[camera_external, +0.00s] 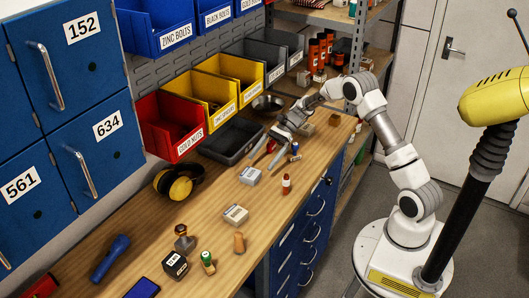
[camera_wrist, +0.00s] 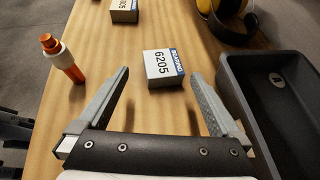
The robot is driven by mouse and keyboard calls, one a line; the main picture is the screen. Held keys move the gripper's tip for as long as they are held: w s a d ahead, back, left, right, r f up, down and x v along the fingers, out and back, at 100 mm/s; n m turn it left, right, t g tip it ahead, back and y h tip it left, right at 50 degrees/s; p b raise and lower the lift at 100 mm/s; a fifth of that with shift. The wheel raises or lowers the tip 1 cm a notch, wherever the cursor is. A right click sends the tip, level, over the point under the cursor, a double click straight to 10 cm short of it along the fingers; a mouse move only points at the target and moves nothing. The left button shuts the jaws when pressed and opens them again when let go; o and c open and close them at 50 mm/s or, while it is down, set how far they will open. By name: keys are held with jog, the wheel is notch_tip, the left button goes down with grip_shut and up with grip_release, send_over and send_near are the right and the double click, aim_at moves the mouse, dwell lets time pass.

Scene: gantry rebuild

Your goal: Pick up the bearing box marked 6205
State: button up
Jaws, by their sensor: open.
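The bearing box marked 6205 (camera_wrist: 163,67) is a small white box with a blue-edged label. In the wrist view it lies on the wooden bench just ahead of my fingertips, roughly centred between them and not touched. In the external view the box (camera_external: 250,175) sits just in front of my gripper (camera_external: 268,153). My gripper (camera_wrist: 158,78) is open and empty, its two grey fingers spread wider than the box. A second similar box (camera_wrist: 124,10) lies farther off at the top of the wrist view; its number is not fully readable. It also shows in the external view (camera_external: 236,214).
A dark empty tray (camera_wrist: 285,100) is close on the right of my gripper. An orange-and-white bottle (camera_wrist: 62,58) stands at left. Yellow ear defenders (camera_external: 180,184), stamps and a blue torch (camera_external: 110,258) are on the bench. Coloured bins (camera_external: 170,125) line the wall.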

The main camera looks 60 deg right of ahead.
aim_at(251, 173)
jog(key=x, duration=0.5)
jog(key=shift+w+a+f, duration=0.15)
jog(key=shift+a, duration=0.15)
jog(key=c, duration=1.5)
